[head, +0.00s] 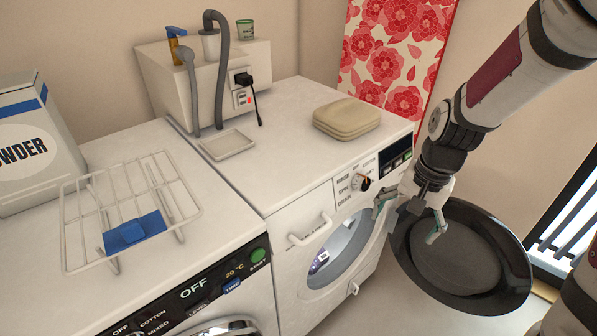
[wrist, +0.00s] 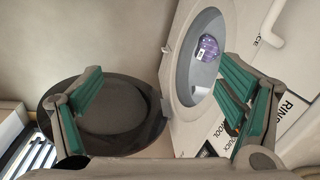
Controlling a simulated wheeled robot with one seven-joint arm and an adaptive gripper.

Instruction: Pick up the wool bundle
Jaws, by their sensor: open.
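A purple bundle with a white label (wrist: 208,47) lies inside the round drum opening of the right washing machine (head: 285,190); I take it for the wool bundle, though its label is too small to read. In the head view only a small purple part of it (head: 321,262) shows through the opening. My gripper (head: 411,217) is open and empty, in front of the machine's front face, near the opening's upper right and apart from the bundle. In the wrist view its two green-padded fingers (wrist: 160,88) are spread wide, the right one overlapping the machine front.
The dark round door (head: 455,255) stands open at right, close to my gripper. A beige folded stack (head: 346,118) and a shallow tray (head: 228,145) lie on the machine top. A wire rack (head: 130,195) and powder box (head: 35,145) stand on the left machine.

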